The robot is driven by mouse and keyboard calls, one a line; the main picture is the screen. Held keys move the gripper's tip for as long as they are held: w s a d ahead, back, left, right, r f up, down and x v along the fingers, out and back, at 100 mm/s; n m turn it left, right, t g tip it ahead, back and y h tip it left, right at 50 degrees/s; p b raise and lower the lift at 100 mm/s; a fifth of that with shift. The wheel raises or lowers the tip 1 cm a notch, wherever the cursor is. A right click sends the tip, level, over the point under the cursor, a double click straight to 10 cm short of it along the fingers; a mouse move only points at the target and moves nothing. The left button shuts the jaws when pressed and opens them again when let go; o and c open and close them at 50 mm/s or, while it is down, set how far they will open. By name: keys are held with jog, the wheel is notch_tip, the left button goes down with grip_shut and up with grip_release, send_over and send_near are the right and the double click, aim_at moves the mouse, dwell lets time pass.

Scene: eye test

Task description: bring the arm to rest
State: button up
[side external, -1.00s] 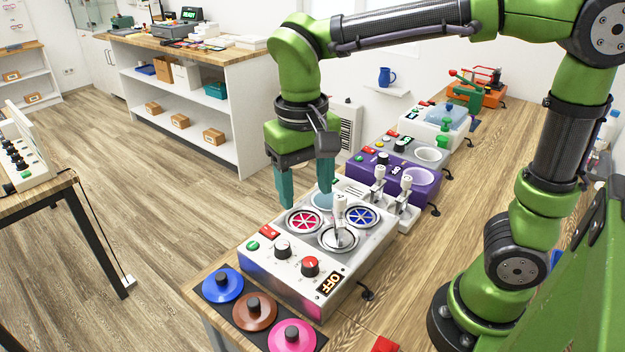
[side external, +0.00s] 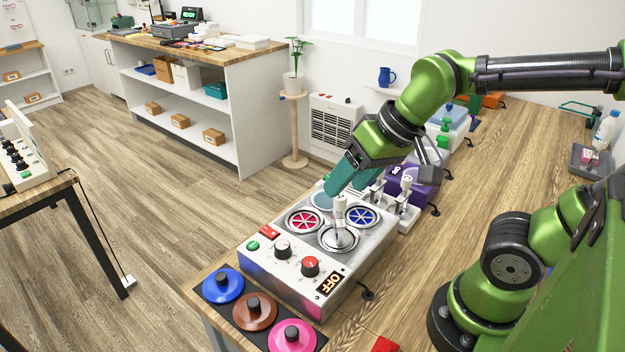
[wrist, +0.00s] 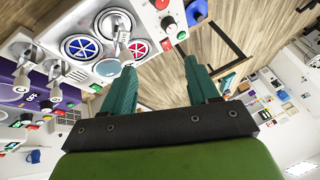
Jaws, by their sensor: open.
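My gripper (side external: 350,178) is in the side external view, above the back part of a silver machine (side external: 290,262) on the wooden bench. Its teal fingers point down and to the left, tilted. In the wrist view my gripper (wrist: 160,82) shows two teal fingers apart with nothing between them. The silver machine has a red-spoked round port (side external: 305,221), a blue-spoked port (side external: 362,216), a white-handled lever (side external: 340,222), knobs and an OFF display (side external: 329,284). From the side I cannot tell whether the fingertips touch anything.
Blue (side external: 222,286), brown (side external: 254,311) and pink (side external: 291,337) knobbed discs lie on a dark mat at the bench's front. A purple machine (side external: 412,188) stands behind the silver one. A bottle (side external: 606,130) stands at the far right. The bench's right side has bare wood.

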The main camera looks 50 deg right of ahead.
jog(key=shift+s+d+r+m+t, duration=0.3)
jog(key=shift+s+d+t, duration=0.1)
jog(key=shift+d, duration=0.25)
jog(key=shift+s+d+r+m+t, duration=0.3)
jog(key=shift+s+d+t, duration=0.1)
jog(key=shift+d, duration=0.2)
